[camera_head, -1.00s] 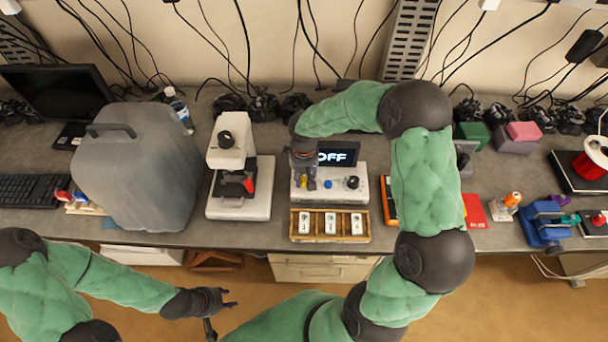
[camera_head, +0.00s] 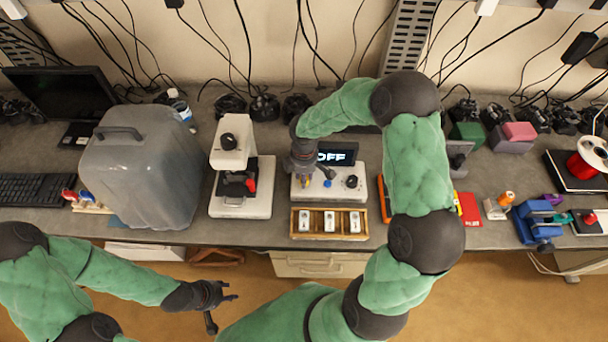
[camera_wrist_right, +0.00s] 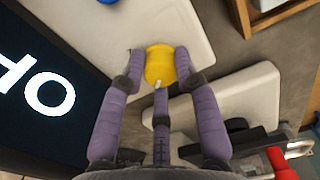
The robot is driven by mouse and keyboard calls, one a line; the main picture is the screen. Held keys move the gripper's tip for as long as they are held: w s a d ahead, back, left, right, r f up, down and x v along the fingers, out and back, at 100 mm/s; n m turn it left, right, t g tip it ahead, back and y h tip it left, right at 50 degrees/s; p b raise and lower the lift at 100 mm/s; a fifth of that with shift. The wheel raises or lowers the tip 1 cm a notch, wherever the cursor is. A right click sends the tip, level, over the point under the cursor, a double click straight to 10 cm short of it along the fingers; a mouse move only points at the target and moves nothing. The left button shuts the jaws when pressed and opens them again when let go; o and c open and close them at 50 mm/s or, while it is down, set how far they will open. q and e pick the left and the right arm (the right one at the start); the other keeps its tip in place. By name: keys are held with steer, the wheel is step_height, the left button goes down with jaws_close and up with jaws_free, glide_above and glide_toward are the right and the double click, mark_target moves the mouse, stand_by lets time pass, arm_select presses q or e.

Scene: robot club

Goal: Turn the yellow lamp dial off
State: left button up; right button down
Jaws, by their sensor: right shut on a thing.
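The yellow dial (camera_wrist_right: 160,64) sits on a white panel in the right wrist view, with a small white mark on its near edge. My right gripper (camera_wrist_right: 158,66) has its purple fingers shut around the dial. In the head view my right gripper (camera_head: 306,178) is over the left end of the white dial box (camera_head: 343,188) and mostly hides the yellow dial. My left gripper (camera_head: 232,292) is open and empty, in front of the table.
A blue dial (camera_head: 328,183) and a black dial (camera_head: 352,181) are on the same box, to the right. A wooden tray (camera_head: 293,223) with white pieces lies in front. A white microscope-like device (camera_head: 240,207) stands close on the left, beside a large grey case (camera_head: 140,180).

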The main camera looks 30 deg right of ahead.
steer(key=shift+n, duration=0.3)
steer(key=c, duration=0.9)
jaws_free()
step_height(320, 180, up, 12)
steer(key=shift+f, duration=0.1)
stand_by(0.4)
